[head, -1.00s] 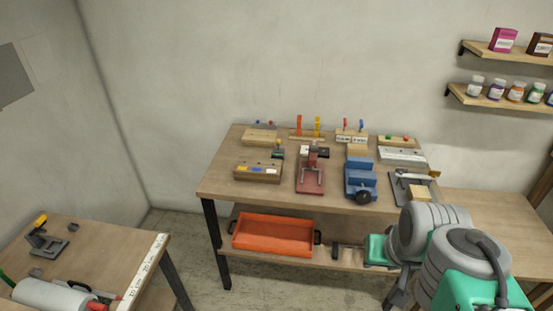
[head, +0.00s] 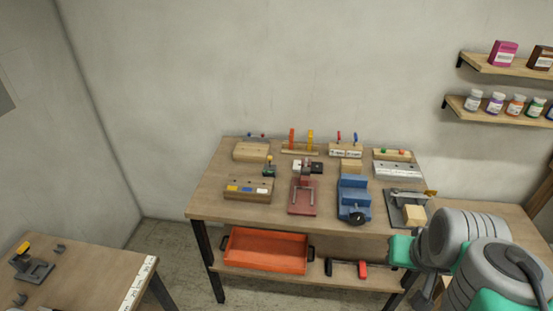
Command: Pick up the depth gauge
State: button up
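I cannot pick out the depth gauge with certainty. A small dark green and yellow item (head: 269,168) stands on the workbench (head: 215,205), behind a wooden block with coloured labels (head: 248,189); it is too small to identify. My grey and green arm shows at the lower right, in front of the bench's right end. My gripper's fingertips do not show, so its state and hold are hidden.
The bench also bears a red fixture (head: 303,196), a blue vise (head: 354,200) and a grey clamp plate (head: 407,207). An orange tray (head: 265,250) and a red-handled clamp (head: 347,268) lie on the lower shelf. Another table (head: 85,285) stands at the left.

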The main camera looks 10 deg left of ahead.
aim_at(267, 171)
jog(key=i, duration=1.4)
jog(key=u, duration=3.55)
